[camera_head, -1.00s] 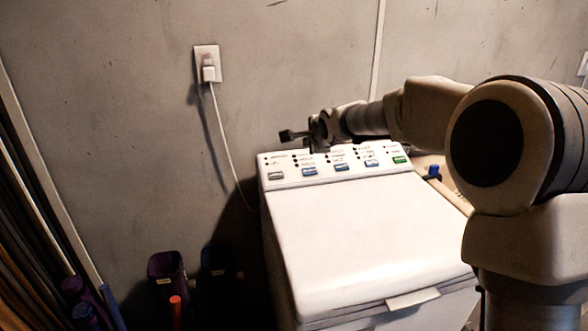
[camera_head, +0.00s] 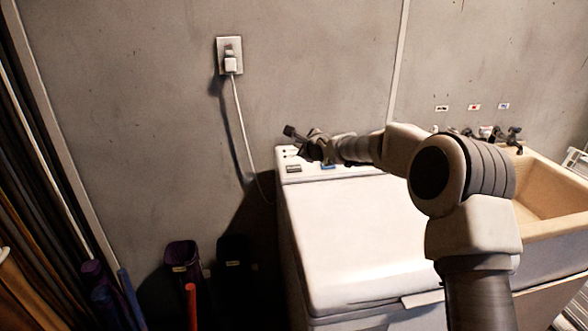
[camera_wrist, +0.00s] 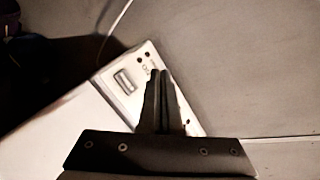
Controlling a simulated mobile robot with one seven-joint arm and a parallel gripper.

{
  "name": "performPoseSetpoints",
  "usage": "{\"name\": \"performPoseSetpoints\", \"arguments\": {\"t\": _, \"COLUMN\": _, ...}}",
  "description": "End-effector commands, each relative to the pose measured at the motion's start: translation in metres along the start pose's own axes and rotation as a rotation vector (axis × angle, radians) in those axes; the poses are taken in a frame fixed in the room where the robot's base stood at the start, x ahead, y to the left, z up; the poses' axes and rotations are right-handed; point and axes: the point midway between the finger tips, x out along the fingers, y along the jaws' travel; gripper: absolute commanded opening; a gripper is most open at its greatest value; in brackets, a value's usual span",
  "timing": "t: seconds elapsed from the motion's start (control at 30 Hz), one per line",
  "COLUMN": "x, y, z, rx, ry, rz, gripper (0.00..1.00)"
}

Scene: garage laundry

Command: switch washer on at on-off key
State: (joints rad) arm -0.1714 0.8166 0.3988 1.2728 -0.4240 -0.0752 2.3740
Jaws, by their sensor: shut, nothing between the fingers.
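The white washer (camera_head: 355,235) stands against the wall with its lid shut. Its control panel (camera_head: 288,153) runs along the back; my arm hides most of the right part. A grey key (camera_head: 293,169) is at the panel's left end, and a blue key (camera_head: 328,167) shows beside it. The grey key also shows in the wrist view (camera_wrist: 124,82), left of the fingertips. The labels are too small to read, so I cannot tell which is the on-off key. My gripper (camera_head: 289,131) is shut and empty above the panel's left end; in the wrist view its fingers (camera_wrist: 161,75) overlap the panel.
A plug with a white cord (camera_head: 232,65) sits in the wall socket left of the washer. A beige sink (camera_head: 550,185) with taps adjoins on the right. Purple and dark bins (camera_head: 183,255) and several long poles stand at the left.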

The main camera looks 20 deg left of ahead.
Motion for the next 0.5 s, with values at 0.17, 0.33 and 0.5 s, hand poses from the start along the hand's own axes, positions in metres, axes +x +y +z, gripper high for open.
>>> {"name": "performPoseSetpoints", "arguments": {"t": 0.17, "x": 0.015, "y": 0.013, "z": -0.012, "rx": 0.000, "ry": 0.002, "rz": 0.002, "gripper": 0.00}}
{"name": "performPoseSetpoints", "arguments": {"t": 0.33, "x": 0.032, "y": 0.025, "z": -0.024, "rx": -0.001, "ry": 0.000, "rz": 0.002, "gripper": 0.00}}
{"name": "performPoseSetpoints", "arguments": {"t": 0.5, "x": 0.047, "y": 0.035, "z": -0.035, "rx": 0.000, "ry": 0.001, "rz": 0.000, "gripper": 0.00}}
